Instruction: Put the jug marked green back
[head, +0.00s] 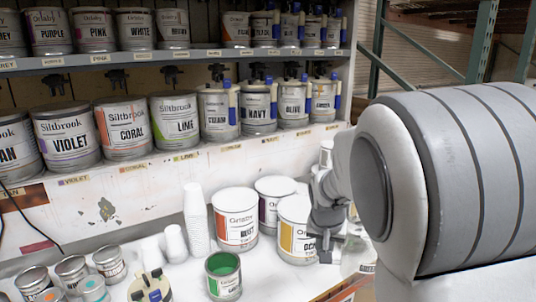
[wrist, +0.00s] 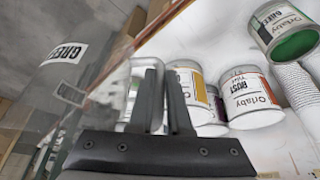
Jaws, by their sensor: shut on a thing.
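A see-through pale jug (wrist: 95,75) with a white label, whose letters look like GREEN and appear turned over, fills the left of the wrist view. My gripper (wrist: 160,72) is shut on it; the exact grip point is unclear. An open can of green paint (head: 223,276) stands on the counter and also shows in the wrist view (wrist: 287,32).
Cans with red (head: 236,220), purple (head: 272,190) and yellow (head: 295,228) stripes stand close to my gripper. White cup stacks (head: 195,215) and small tins (head: 72,270) are to the left. Shelves above hold rows of labelled cans (head: 126,130). The counter's front edge is near.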

